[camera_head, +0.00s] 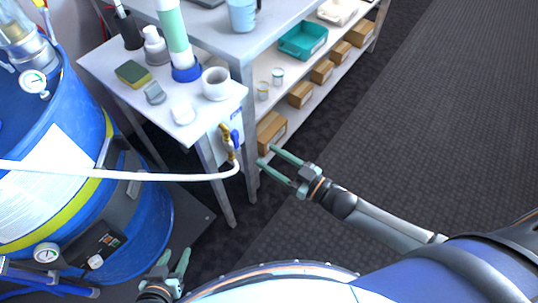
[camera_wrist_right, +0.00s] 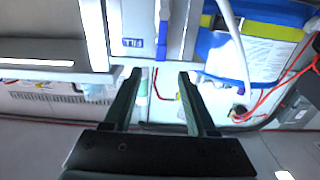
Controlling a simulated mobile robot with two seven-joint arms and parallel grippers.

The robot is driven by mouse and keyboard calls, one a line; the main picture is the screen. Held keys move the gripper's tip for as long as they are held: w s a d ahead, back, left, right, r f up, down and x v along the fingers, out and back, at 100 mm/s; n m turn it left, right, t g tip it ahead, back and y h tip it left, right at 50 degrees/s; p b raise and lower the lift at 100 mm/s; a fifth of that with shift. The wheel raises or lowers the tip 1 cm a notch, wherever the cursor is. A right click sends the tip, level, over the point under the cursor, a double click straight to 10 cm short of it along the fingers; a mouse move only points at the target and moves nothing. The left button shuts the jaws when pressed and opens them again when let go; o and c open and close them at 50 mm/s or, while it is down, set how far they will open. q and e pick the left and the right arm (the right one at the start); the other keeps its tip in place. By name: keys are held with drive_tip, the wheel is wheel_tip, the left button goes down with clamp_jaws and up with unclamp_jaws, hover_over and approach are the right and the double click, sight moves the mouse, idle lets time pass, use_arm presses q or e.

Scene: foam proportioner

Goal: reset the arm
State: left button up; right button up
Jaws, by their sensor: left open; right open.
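My right arm comes in from the right in the head view. Its gripper (camera_head: 267,156) has two green fingers spread apart with nothing between them. It is beside the table legs, close to the brass valve (camera_head: 226,137) with a blue handle. In the right wrist view the gripper (camera_wrist_right: 160,73) is also open and empty, with a panel labelled FILL (camera_wrist_right: 138,42) beyond it. My left gripper (camera_head: 176,260) is at the bottom left of the head view, near the blue drum (camera_head: 150,225). Its fingers are apart and I see nothing between them.
A white hose (camera_head: 120,174) runs from the left edge to the valve. The small table (camera_head: 110,62) holds a sponge (camera_head: 133,74), a white mug (camera_head: 216,84) and a tall green-and-white cylinder (camera_head: 174,35). A shelf (camera_head: 312,88) holds cardboard boxes. The dark floor (camera_head: 430,110) at right is clear.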

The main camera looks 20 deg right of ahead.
idle(0.3)
drive_tip(key=s+d+f+m+g+h+p, duration=0.1)
drive_tip(key=s+d+m+g+h+p, duration=0.1)
drive_tip(key=s, duration=0.5)
drive_tip(key=s+d+f+m+g+h+p, duration=0.2)
drive_tip(key=s+m+g+h+p, duration=0.1)
drive_tip(key=s+h, duration=0.3)
drive_tip(key=shift+s+f+p, duration=0.3)
drive_tip(key=shift+s+p, duration=0.25)
drive_tip(key=shift+s, duration=0.3)
drive_tip(key=shift+c, duration=0.6)
drive_tip(key=shift+w+a, duration=0.1)
drive_tip(key=shift+a, duration=0.1)
